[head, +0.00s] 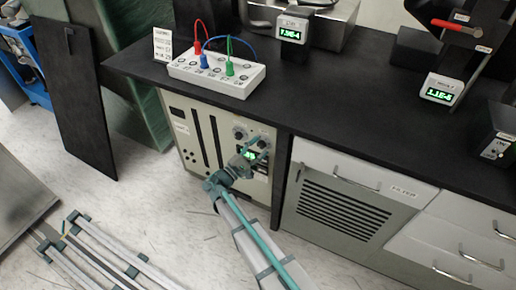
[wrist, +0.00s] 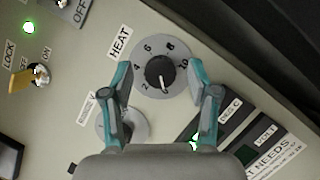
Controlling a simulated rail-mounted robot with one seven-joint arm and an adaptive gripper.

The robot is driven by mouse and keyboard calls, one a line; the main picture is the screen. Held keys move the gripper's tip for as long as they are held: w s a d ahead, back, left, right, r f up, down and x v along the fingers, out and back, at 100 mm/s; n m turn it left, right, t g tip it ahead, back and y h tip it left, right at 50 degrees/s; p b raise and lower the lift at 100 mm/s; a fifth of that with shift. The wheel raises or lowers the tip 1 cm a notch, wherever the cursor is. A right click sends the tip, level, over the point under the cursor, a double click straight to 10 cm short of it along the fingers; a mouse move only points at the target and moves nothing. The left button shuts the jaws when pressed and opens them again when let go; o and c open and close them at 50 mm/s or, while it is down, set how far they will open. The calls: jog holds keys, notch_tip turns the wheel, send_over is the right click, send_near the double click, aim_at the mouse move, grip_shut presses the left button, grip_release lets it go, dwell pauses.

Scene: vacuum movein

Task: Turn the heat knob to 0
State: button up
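The heat knob (wrist: 159,73) is a black knob on a round grey dial (wrist: 180,88) beside a HEAT label (wrist: 119,43) in the wrist view. I can read 2, 4, 6, 8 and 10 around the dial. The knob's white pointer line points toward the bottom of the picture, between 2 and 10; I cannot read a 0 there. My gripper (wrist: 161,67) is open, with one teal finger on each side of the dial, apart from the knob. In the head view, my gripper (head: 254,150) is at the front panel of the beige unit (head: 190,150) under the bench.
A second dial (wrist: 123,124) is partly behind the left finger. A lock toggle switch (wrist: 40,74) and a green light (wrist: 28,27) are at the left. Green displays lie near the right finger. The black bench top (head: 330,100) overhangs the panel.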

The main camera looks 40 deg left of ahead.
jog(key=shift+s, duration=0.1)
jog(key=v, duration=1.1)
jog(key=shift+s, duration=0.4)
